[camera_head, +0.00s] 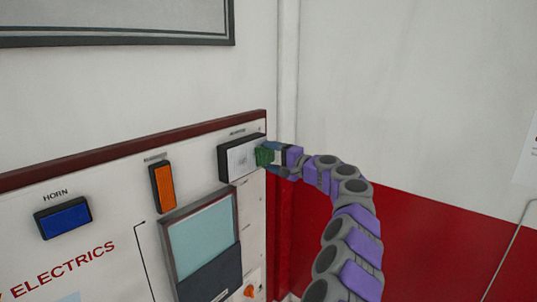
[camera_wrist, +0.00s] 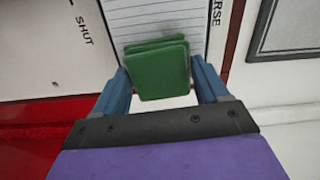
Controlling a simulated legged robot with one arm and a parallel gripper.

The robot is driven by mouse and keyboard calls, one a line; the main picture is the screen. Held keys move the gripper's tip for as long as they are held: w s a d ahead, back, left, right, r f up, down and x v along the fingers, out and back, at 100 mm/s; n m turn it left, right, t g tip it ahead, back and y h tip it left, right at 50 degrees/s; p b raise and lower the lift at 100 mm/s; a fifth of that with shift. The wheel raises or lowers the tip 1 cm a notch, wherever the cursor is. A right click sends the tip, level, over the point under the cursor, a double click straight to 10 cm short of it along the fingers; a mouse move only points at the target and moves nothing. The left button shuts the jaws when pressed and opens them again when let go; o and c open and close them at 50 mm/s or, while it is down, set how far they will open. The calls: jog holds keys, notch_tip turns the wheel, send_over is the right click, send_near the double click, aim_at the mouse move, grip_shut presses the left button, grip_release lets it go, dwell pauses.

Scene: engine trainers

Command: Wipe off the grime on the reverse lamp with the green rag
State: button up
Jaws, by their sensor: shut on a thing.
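The reverse lamp (camera_head: 241,158) is a white rectangular lens in a dark frame at the upper right of the electrics panel. A faint grey smudge shows on its lens in the head view. My gripper (camera_head: 268,157) is at the lamp's right end, shut on the green rag (camera_head: 264,156). In the wrist view the folded rag (camera_wrist: 158,70) sits between the two blue fingers, in front of the ribbed white lens (camera_wrist: 150,20). The rag hides part of the lens. I cannot tell whether it touches the lens.
The panel also carries a blue horn lamp (camera_head: 63,217), an orange lamp (camera_head: 162,186) and a pale screen (camera_head: 202,242) below the reverse lamp. A vertical pipe (camera_head: 288,75) and a white and red wall stand to the right.

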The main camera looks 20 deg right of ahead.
jog(key=shift+s+a+f+b, duration=0.1)
jog(key=shift+s+a+b, duration=0.45)
jog(key=shift+b, duration=0.7)
jog(key=shift+a+b, duration=0.35)
jog(key=shift+s+a+b, duration=0.4)
jog(key=shift+a+b, duration=0.15)
jog(key=shift+s+a, duration=0.15)
jog(key=shift+a, duration=0.1)
jog(key=shift+s+a+b, duration=0.3)
jog(key=shift+a+b, duration=0.15)
jog(key=shift+b, duration=0.15)
jog(key=shift+s+a+b, duration=0.95)
jog(key=shift+s+a, duration=0.15)
jog(key=shift+a, duration=0.35)
jog(key=shift+s+a+b, duration=0.9)
jog(key=shift+s+a, duration=0.2)
jog(key=shift+a, duration=0.3)
jog(key=shift+d, duration=0.1)
